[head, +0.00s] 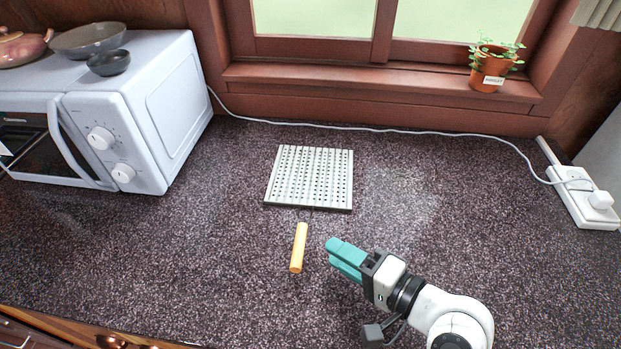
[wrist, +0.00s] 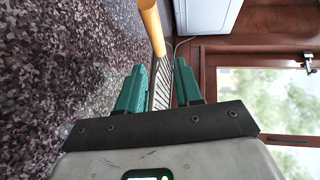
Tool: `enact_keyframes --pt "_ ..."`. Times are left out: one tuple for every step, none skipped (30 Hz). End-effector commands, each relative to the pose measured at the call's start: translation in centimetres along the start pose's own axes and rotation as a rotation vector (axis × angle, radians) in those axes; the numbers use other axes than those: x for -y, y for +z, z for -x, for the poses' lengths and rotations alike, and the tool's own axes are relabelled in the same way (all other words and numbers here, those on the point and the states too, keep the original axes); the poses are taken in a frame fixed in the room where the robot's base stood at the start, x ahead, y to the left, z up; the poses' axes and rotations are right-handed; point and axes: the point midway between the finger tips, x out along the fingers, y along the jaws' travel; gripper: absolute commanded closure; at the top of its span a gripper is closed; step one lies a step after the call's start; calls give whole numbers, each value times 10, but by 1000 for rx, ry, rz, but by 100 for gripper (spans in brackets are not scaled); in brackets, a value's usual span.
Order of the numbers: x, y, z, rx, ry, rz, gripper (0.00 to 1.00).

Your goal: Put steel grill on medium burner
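The steel grill (head: 312,178) is a flat, light grey plate with rows of holes, lying on the dark speckled counter below the window. Its yellow handle (head: 299,248) points toward the front of the counter. My gripper (head: 336,252) has teal fingers and is just right of the handle, apart from it. In the wrist view my gripper (wrist: 160,64) is open and empty; the handle (wrist: 152,25) and a strip of the grill (wrist: 161,85) show beyond and between the fingers. No burner is in view.
A white microwave (head: 135,120) with bowls (head: 88,40) on top stands at the left. A potted plant (head: 492,68) is on the window sill. A white cable (head: 380,129) runs along the back to a power strip (head: 582,198). The counter around the grill is clear.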

Motion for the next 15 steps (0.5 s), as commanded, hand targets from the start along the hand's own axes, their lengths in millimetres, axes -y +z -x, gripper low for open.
enact_keyframes --pt "2 0 -8 1 -1 0 65" --pt "1 0 -12 1 0 0 65" --pt "1 0 -16 1 0 0 65" --pt "1 0 -18 1 0 0 65" --pt "1 0 -20 0 0 0 65" --pt "1 0 -22 0 0 0 65" --pt "1 0 -24 0 0 1 65" --pt "1 0 -25 0 0 1 65" --pt "1 0 -28 0 0 1 65" --pt "0 0 -32 1 1 1 65" --pt "0 0 -35 1 1 0 65" --pt "0 1 -41 1 0 1 65" --pt "0 1 -46 3 1 0 65" --pt "0 1 -51 2 -1 1 65" --pt "-1 1 -56 2 0 1 65"
